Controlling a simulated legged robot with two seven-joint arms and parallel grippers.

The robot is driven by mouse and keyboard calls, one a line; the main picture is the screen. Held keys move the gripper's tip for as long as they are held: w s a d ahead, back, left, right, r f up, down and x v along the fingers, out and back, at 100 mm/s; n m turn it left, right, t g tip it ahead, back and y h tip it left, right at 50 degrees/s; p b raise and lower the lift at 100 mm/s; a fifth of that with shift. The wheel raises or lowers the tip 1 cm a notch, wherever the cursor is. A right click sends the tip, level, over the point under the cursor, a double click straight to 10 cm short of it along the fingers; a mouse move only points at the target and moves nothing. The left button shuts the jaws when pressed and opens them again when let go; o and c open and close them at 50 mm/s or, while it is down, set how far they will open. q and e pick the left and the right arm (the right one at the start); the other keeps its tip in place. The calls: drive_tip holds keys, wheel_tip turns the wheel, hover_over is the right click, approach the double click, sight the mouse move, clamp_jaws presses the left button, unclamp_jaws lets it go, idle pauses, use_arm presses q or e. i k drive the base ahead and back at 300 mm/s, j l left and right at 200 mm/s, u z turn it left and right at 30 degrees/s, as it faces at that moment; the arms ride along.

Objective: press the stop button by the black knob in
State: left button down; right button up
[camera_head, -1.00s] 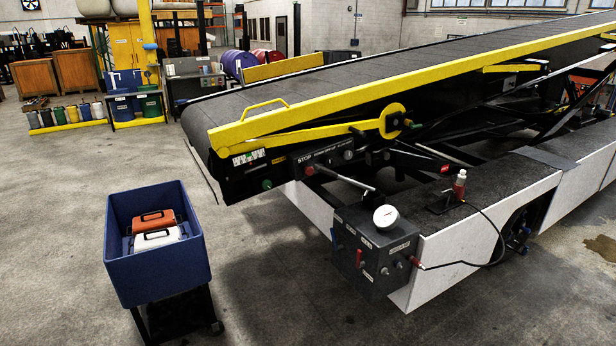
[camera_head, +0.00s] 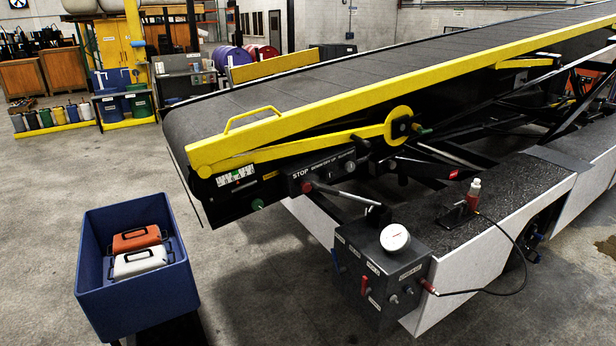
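The belt loader's black control panel (camera_head: 326,172) is on its near side, below the yellow rail, with a "STOP" label at its left end. A red button (camera_head: 306,187) sits just under that label. A green knob (camera_head: 257,204) sits lower left on the loader's frame. Neither of my grippers is in view, and nothing touches the panel.
A blue bin (camera_head: 90,270) with an orange case (camera_head: 137,238) and a white case (camera_head: 139,262) stands at lower left. A grey control box (camera_head: 383,270) with a gauge (camera_head: 395,237) juts out below the panel. Open floor lies between bin and loader.

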sight(307, 187)
drive_tip(key=i+j, duration=0.1)
drive_tip(key=i, duration=0.4)
drive_tip(key=i+j+z, duration=0.1)
drive_tip(key=i, duration=0.45)
drive_tip(key=i+j, duration=0.15)
drive_tip(key=i, duration=0.35)
